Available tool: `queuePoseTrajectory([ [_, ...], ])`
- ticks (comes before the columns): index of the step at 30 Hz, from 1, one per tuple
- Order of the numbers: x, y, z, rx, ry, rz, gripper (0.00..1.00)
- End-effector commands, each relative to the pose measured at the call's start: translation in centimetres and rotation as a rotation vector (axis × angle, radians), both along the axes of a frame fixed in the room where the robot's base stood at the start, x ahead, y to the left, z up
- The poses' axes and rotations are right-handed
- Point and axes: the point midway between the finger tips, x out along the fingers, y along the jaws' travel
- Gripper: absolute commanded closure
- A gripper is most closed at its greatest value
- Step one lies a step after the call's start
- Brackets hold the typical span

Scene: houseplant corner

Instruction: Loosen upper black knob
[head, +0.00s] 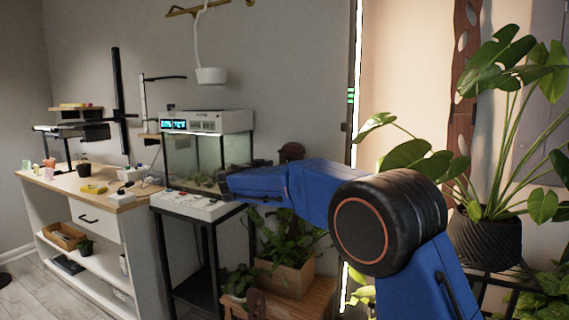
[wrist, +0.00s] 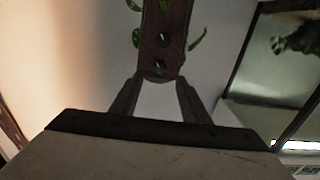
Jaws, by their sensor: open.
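In the wrist view, a dark brown wooden strip with a rounded end hangs into the top middle of the picture. It bears two round black knobs: the one higher in the picture (wrist: 164,41) and the one lower (wrist: 159,66), near the rounded end. My gripper (wrist: 158,85) is open and empty. Its fingers point toward the strip and stand either side of its rounded end; I cannot tell whether they touch it. In the head view my blue arm reaches left toward the glass tank (head: 195,158), and its dark end shows beside it. I cannot make out the knobs there.
The tank stands on a black-framed stand (head: 176,250). A planter box (head: 287,276) with leafy plants sits below my arm. A large potted plant (head: 485,240) stands at the right. A white workbench (head: 80,225) with small items runs along the left.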

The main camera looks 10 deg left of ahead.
Motion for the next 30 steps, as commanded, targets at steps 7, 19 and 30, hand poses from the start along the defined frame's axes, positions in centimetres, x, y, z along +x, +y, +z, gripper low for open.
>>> queuePoseTrajectory([
  [7,4.1,-1.6,0.0,0.000,-0.001,-0.003,0.58],
  [19,6.9,-2.6,0.0,-0.001,-0.001,-0.001,0.58],
  [30,6.9,-2.6,0.0,-0.001,0.000,-0.001,0.89],
])
